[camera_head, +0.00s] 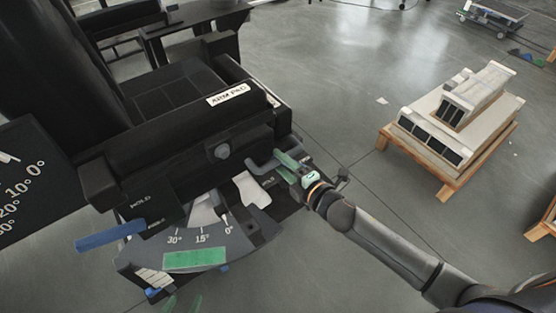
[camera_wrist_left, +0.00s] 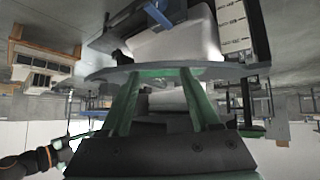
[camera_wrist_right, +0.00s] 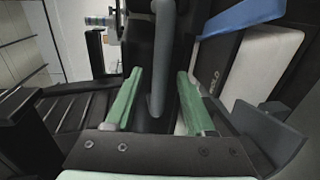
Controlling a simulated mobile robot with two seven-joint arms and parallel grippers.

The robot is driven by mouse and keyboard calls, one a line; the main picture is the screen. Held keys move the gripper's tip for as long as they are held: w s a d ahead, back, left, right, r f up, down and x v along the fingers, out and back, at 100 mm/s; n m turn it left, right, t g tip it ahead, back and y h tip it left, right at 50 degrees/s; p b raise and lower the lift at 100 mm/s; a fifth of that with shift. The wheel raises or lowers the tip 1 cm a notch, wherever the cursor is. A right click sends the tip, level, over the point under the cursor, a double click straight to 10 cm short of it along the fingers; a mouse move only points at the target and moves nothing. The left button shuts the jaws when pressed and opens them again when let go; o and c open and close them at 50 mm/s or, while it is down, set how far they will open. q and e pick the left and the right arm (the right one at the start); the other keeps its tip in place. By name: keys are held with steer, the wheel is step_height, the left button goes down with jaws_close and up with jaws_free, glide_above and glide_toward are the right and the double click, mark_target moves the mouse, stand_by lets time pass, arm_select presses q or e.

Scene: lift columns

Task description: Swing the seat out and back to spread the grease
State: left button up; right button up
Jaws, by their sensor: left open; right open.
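The black seat (camera_head: 165,95) has an arm pad labelled ARM PAD and stands at left in the head view. Beneath it is a curved grey scale plate (camera_head: 215,243) marked 30°, 15° and 0°, with a green patch (camera_head: 195,259). A blue lever (camera_head: 110,235) sticks out left; it also shows in the right wrist view (camera_wrist_right: 245,15), near the word HOLD. My right gripper (camera_wrist_right: 158,95) is open, its green fingers on either side of a grey bar (camera_wrist_right: 162,60). My left gripper (camera_wrist_left: 160,76) is open, fingertips close to the plate's edge; contact is unclear. No grease can be made out.
A wooden pallet (camera_head: 450,185) with white boxed units stands at right. A black desk-like frame (camera_head: 190,30) stands behind the seat. A dark angle board (camera_head: 22,180) is at the left edge. The grey floor between seat and pallet is mostly clear.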

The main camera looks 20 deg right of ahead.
steer(key=shift+x, duration=1.1)
jaws_close()
stand_by(0.7)
